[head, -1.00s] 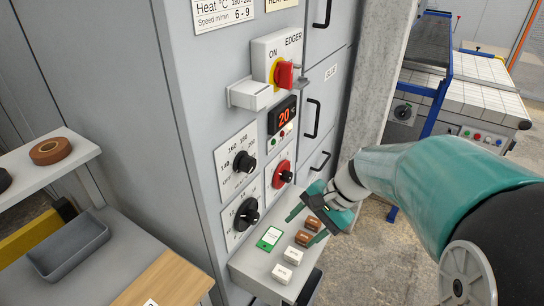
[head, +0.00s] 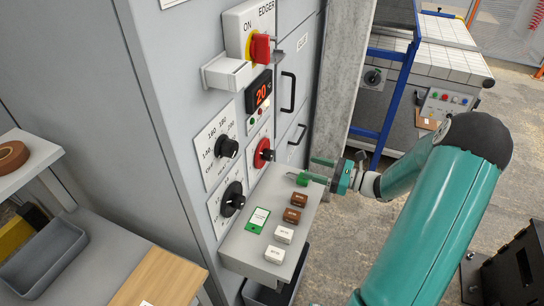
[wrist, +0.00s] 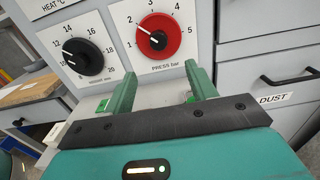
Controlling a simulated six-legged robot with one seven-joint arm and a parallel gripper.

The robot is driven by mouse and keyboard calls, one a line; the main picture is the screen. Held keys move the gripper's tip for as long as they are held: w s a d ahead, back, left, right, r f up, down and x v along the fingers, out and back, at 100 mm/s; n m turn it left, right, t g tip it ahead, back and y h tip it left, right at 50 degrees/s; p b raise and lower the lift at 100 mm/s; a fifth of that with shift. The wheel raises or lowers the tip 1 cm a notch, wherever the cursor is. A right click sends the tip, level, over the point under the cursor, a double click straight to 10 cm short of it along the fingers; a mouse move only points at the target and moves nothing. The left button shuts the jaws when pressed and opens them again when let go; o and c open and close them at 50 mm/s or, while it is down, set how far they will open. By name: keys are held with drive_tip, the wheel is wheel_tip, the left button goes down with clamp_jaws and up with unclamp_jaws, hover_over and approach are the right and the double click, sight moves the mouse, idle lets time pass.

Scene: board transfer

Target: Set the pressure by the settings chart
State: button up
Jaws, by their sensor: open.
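The red pressure dial (head: 262,152) with a black knob is on the grey cabinet front. In the wrist view the dial (wrist: 158,37) is labelled PRESS bar, with marks up to 5; its white pointer line points to the upper left, towards the low numbers, exact value unclear. My gripper (head: 309,171) is open and empty, to the right of the dial and apart from it. In the wrist view its fingers (wrist: 162,83) are spread below the dial. A white sheet's bottom corner (head: 169,3) shows at the top edge; its text is out of view.
A red display (head: 258,92) and a red switch (head: 260,47) are above. A shelf (head: 232,254) below holds brown and white blocks and a green-edged card (head: 257,220).

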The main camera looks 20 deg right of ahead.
sight(272, 157)
drive_tip(key=x, duration=1.3)
drive_tip(key=shift+a, duration=0.15)
drive_tip(key=c, duration=1)
drive_tip(key=shift+m, duration=0.3)
drive_tip(key=m, duration=0.4)
drive_tip(key=shift+m, duration=2)
